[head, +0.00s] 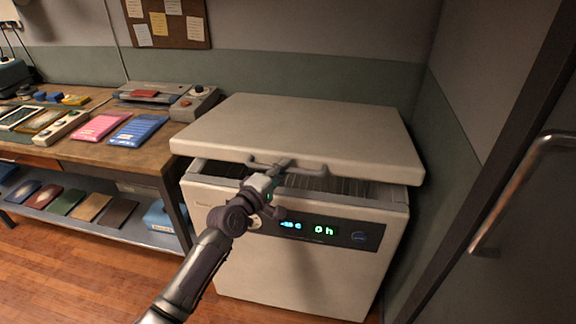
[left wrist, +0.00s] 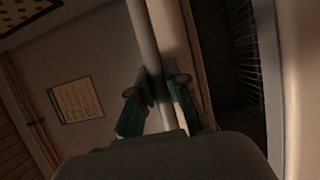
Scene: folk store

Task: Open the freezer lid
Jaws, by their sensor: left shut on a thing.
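The white chest freezer (head: 290,265) stands in the corner, with a lit display panel on its front. Its lid (head: 310,130) is raised a little at the front, and a dark gap with wire racks shows below it. A grey bar handle (head: 310,169) runs along the lid's front edge. My left gripper (head: 279,170) is shut on the handle near its middle. In the left wrist view the green-padded fingers (left wrist: 160,95) close around the handle bar (left wrist: 143,40), and the freezer's dark inside (left wrist: 235,60) shows at the right. My right gripper is not in view.
A wooden workbench (head: 60,155) with several pads and devices stands left of the freezer, with a lower shelf (head: 90,225). A door with a metal handle (head: 515,180) is close at the right. Wooden floor (head: 100,280) is clear in front.

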